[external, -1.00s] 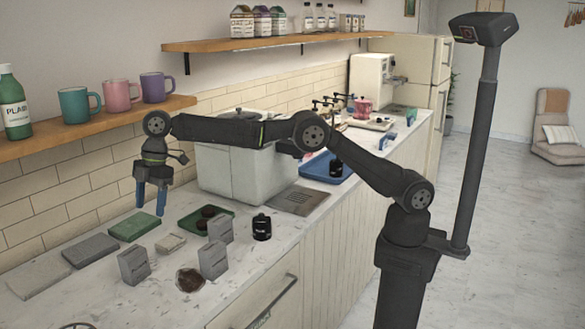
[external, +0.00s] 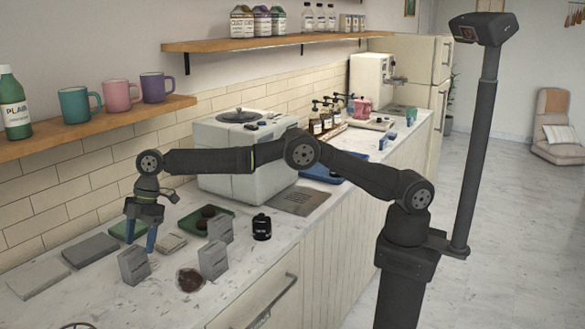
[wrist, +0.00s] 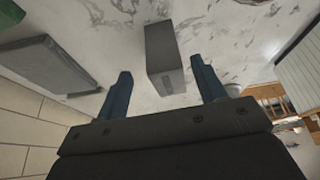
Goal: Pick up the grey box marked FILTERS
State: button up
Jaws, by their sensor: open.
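Three grey boxes stand upright on the counter in the external view: one at the left (external: 134,266), one in the middle (external: 213,260) and one behind it (external: 220,229). Their lettering is too small to read, so I cannot tell which is marked FILTERS. My gripper (external: 141,244) points down, just behind and above the left box. In the wrist view, my open gripper (wrist: 161,68) has one grey box (wrist: 164,42) lined up between its two blue fingers, a little beyond the tips. It appears not to touch the box.
Grey slabs (external: 90,249) lie left of the boxes. A green tray (external: 226,211) with dark round items, a black canister (external: 262,227) and a round brown-filled dish (external: 190,280) are nearby. The mug shelf (external: 100,122) overhangs the back.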

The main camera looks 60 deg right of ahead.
aim_at(140, 257)
jog(key=x, duration=0.5)
jog(key=shift+s+d+f, duration=0.15)
jog(key=shift+s, duration=0.05)
jog(key=c, duration=1.1)
